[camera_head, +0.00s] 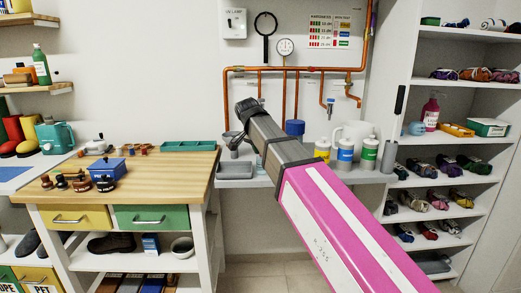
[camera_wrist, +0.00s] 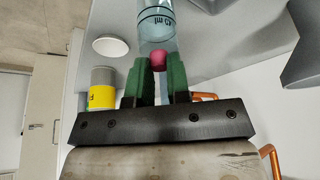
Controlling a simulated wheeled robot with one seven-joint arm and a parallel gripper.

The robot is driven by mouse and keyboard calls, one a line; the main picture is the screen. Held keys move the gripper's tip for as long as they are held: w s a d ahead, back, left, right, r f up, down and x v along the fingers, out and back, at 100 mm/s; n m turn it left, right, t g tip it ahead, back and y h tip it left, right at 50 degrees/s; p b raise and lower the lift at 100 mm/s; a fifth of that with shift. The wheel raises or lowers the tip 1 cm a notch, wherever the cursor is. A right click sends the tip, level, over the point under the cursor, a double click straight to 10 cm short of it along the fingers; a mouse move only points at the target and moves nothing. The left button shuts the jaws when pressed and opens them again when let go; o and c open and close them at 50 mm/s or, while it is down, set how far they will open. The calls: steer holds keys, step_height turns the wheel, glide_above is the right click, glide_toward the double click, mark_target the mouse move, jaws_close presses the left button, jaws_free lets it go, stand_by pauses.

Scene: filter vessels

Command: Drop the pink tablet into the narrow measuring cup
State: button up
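In the wrist view, the pink tablet (camera_wrist: 158,60) sits between the green fingertips of my gripper (camera_wrist: 159,68). The fingers touch it from both sides. The clear, bluish measuring cup (camera_wrist: 157,22) with dark volume marks shows just beyond the tablet at the top of that view. The tablet overlaps the cup's near end in the picture; I cannot tell how high it is above the rim. In the head view, my arm hides the tablet and the cup, and my fingertips cannot be made out.
In the wrist view, a yellow-labelled bottle (camera_wrist: 103,88) and a white round object (camera_wrist: 110,46) stand left of the cup. A grey object (camera_wrist: 301,43) is at the right. In the head view, the wall shelf holds a grey tray (camera_head: 236,171) and several labelled bottles (camera_head: 345,150).

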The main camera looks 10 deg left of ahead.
steer(key=o, duration=0.4)
steer(key=shift+c, duration=0.2)
steer(key=shift+r, duration=0.1)
step_height(320, 180, up, 7)
steer(key=shift+f, duration=0.1)
stand_by(0.5)
